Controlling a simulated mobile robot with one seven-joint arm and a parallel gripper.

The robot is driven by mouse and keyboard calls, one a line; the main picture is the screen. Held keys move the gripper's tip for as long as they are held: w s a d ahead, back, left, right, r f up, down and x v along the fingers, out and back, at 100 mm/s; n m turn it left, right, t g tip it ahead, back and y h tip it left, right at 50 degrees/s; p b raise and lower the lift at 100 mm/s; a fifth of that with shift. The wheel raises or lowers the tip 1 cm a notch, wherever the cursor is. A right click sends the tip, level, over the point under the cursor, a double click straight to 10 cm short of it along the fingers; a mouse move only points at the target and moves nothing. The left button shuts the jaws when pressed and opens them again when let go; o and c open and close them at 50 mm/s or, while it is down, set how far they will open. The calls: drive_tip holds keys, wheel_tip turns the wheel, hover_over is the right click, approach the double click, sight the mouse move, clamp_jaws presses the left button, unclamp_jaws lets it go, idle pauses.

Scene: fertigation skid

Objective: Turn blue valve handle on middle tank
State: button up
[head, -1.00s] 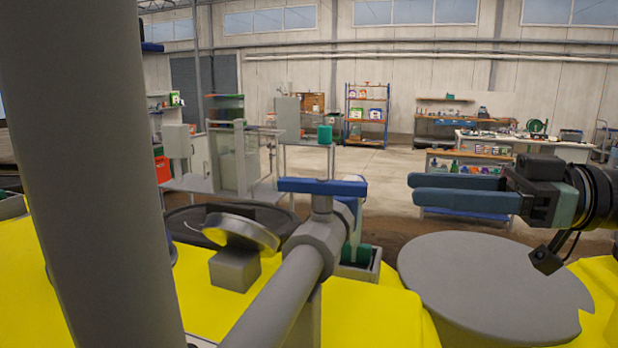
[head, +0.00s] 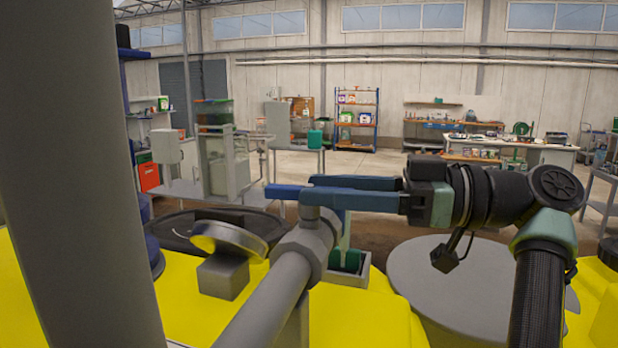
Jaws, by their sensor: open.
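The blue valve handle (head: 284,191) lies level on top of a grey valve body (head: 311,240) on a grey pipe above the yellow tank (head: 365,318). Only its left end shows clearly. My gripper (head: 307,188) comes in from the right, its two blue fingers pointing left and parted. The fingertips overlap the handle's right part in the picture. I cannot tell whether they touch it or stand on both sides of it.
A thick grey post (head: 75,180) blocks the left. A round gauge (head: 232,239) stands just left of the valve. A grey round lid (head: 475,285) is at the right under my arm. Shelves and benches are far behind.

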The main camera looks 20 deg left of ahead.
drive_tip(key=shift+s+a+p, duration=0.15)
drive_tip(key=shift+a+p, duration=0.15)
drive_tip(key=shift+a, duration=0.95)
clamp_jaws()
